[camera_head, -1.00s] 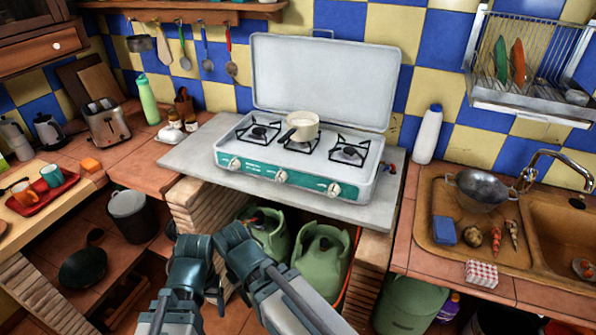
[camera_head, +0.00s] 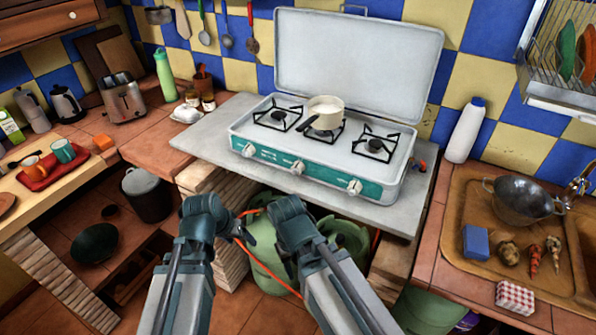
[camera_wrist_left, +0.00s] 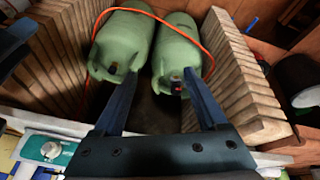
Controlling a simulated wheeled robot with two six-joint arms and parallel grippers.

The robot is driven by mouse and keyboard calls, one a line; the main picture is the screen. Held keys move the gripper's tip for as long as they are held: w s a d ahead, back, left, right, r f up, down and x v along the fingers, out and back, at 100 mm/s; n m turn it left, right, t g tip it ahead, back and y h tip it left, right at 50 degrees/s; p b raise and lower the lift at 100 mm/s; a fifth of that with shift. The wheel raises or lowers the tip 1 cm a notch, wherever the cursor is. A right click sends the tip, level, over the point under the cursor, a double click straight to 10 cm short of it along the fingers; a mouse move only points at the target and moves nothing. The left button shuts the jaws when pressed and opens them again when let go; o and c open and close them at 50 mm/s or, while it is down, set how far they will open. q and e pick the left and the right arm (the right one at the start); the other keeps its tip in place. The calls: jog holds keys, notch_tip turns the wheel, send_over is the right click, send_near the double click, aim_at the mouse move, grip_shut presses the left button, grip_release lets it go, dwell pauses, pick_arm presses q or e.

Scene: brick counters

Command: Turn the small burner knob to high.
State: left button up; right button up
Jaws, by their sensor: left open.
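The camping stove (camera_head: 320,152) has a teal front panel with a left knob (camera_head: 248,150), a middle knob (camera_head: 298,167) and a right knob (camera_head: 354,187). A left burner (camera_head: 277,117) and a right burner (camera_head: 375,145) are bare; a cream pot (camera_head: 325,112) covers the middle one. I cannot tell which burner is the small one. My left gripper (camera_head: 228,228) is below and in front of the stove, apart from the knobs. In the left wrist view its fingers (camera_wrist_left: 158,90) are spread and empty, and one knob (camera_wrist_left: 51,150) shows at lower left. My right gripper's fingers cannot be made out.
Green gas cylinders (camera_head: 268,272) with an orange hose stand under the grey slab (camera_head: 205,133), between brick piers. The stove's raised lid (camera_head: 355,60) stands behind the burners. A white bottle (camera_head: 465,132) and the sink counter are at right.

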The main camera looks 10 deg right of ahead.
pick_arm(q)
jog(key=w+d+r+m+t+h, duration=0.3)
jog(key=w+d+r+t+h, duration=0.2)
jog(key=r, duration=0.7)
jog(key=w+d+t, duration=0.2)
jog(key=w+d, duration=0.2)
jog(key=d, duration=0.1)
jog(key=shift+d+m+t, duration=0.15)
jog(key=shift+m+t, duration=0.25)
pick_arm(e)
jog(key=shift+f, duration=0.15)
pick_arm(q)
jog(key=shift+w+f, duration=0.15)
